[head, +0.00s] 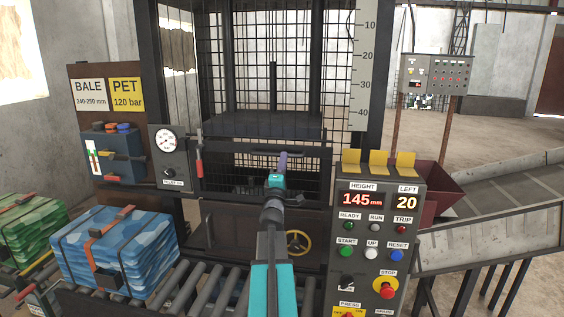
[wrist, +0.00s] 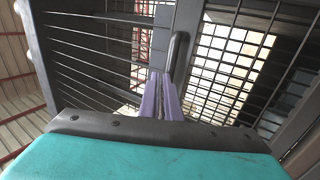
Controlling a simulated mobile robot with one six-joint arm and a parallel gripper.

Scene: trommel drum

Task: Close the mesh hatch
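The press front has dark wire mesh (head: 225,62) over its upper opening, and a framed dark mesh panel below it, which looks like the hatch (head: 228,165). Whether the hatch is fully closed cannot be told. A dark bar handle (wrist: 181,50) stands out from the mesh in the wrist view. My gripper (head: 283,156) is in front of the panel's upper edge. Its purple fingers (wrist: 161,80) lie close together beside the handle's lower end, with nothing visible between them. Whether they touch the handle is unclear.
The control panel (head: 374,235) stands close to my arm on the right. A red-gripped lever (head: 199,168) and a gauge (head: 168,143) are left of the panel. Rollers (head: 185,289) run below, with a blue bale (head: 118,248) at left. A yellow handwheel (head: 299,242) sits below the panel.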

